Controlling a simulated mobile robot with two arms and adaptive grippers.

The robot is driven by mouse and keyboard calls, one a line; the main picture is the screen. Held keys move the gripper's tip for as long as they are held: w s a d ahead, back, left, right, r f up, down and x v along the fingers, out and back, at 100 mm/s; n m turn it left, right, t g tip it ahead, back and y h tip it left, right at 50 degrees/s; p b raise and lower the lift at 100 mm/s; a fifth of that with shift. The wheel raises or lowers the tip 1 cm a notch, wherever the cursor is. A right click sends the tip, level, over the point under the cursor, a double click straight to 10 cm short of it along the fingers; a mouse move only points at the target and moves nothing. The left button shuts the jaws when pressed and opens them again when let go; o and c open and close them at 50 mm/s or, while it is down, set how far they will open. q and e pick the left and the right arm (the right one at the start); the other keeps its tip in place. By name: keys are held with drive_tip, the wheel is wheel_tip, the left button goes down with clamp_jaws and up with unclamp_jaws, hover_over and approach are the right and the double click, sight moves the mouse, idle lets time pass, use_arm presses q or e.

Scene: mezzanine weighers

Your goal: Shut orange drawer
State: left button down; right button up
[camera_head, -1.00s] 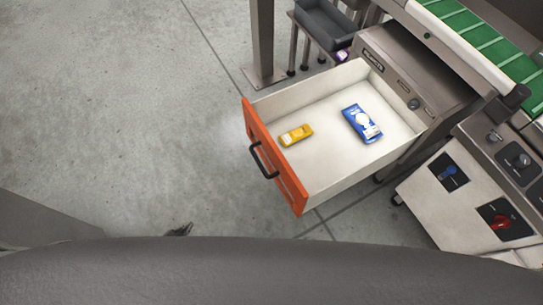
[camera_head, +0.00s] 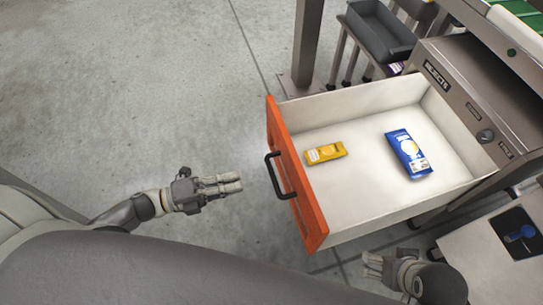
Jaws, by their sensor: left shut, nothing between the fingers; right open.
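The orange drawer front (camera_head: 296,175) faces left, with a black bar handle (camera_head: 279,176) on it. The drawer is pulled far out of the grey cabinet labelled REJECTS (camera_head: 436,75). Inside it lie a yellow packet (camera_head: 325,153) near the front and a blue packet (camera_head: 408,153) further back. My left gripper (camera_head: 238,183) is shut and empty, just left of the handle and apart from it. My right gripper (camera_head: 367,264) is open and empty, below the drawer's near side wall in the picture.
A grey tray (camera_head: 382,32) sits on a stand behind the drawer. A grey post (camera_head: 306,45) stands at the drawer's far side. A control panel with a blue knob (camera_head: 525,232) is at the lower right. The concrete floor at left is clear.

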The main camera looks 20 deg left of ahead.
sight(293, 166)
use_arm(q)
drive_tip(key=b+x, duration=0.1)
drive_tip(key=x, duration=1.2)
drive_tip(key=shift+w+d, duration=0.2)
drive_tip(key=shift+w, duration=0.05)
drive_tip(key=shift+d, duration=0.1)
